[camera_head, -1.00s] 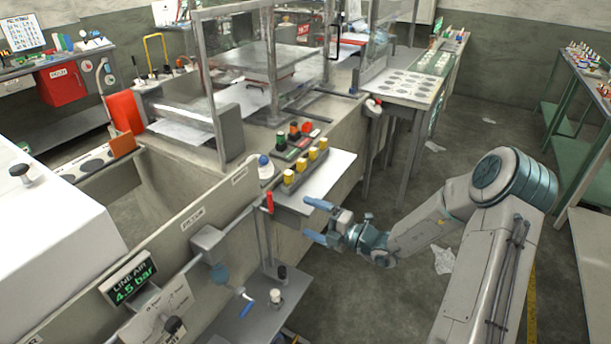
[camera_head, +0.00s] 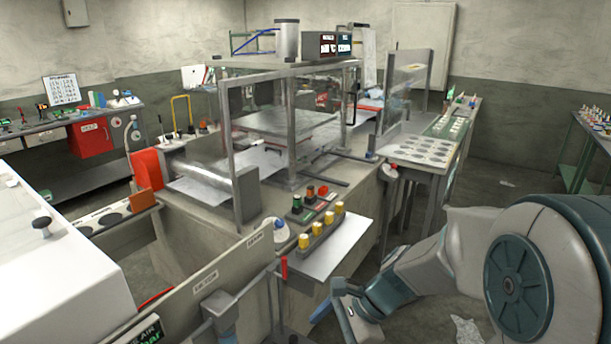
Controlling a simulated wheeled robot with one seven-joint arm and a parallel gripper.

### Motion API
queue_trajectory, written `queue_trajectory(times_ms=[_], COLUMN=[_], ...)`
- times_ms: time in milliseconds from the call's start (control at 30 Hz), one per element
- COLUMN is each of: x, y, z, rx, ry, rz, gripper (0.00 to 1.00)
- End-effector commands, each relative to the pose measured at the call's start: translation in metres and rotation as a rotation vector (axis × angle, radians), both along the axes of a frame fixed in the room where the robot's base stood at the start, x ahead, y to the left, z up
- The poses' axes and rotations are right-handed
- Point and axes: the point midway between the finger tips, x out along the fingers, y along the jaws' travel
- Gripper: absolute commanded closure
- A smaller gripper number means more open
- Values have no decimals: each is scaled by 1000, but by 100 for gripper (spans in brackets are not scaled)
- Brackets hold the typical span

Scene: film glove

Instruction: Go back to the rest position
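My gripper (camera_head: 335,305) is low in the head view, in front of the shelf with the yellow-capped row and over the floor gap beside the bench. A blue finger shows on its left side, with the grey crosspiece next to it. Nothing shows between the fingers. Its lower part is close to the bottom edge of the picture. My arm is folded, its large round joint filling the lower right.
The bench holds a framed press (camera_head: 292,120), a button box (camera_head: 313,205) and a row of yellow caps (camera_head: 321,232) on a pale shelf (camera_head: 340,253). A white-topped unit (camera_head: 60,265) stands at left. A disc-marked table (camera_head: 425,150) stands behind my arm.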

Motion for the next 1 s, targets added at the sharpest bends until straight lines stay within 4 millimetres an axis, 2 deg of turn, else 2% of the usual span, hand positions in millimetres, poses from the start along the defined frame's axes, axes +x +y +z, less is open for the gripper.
queue_trajectory(times_ms=[100, 300, 500, 600, 767, 967, 1000], x=[-22, -54, -76, -83, -88, -88, -88], y=[-16, -50, -84, -96, -105, -107, -107], z=[14, 37, 59, 67, 72, 73, 73], rx=[-139, -368, -574, -646, -703, -710, -710], ry=[-175, -430, -618, -672, -708, -711, -711], rz=[224, 610, 958, 1077, 1173, 1188, 1188], gripper=[3, 3, 3, 3, 3, 3, 8])
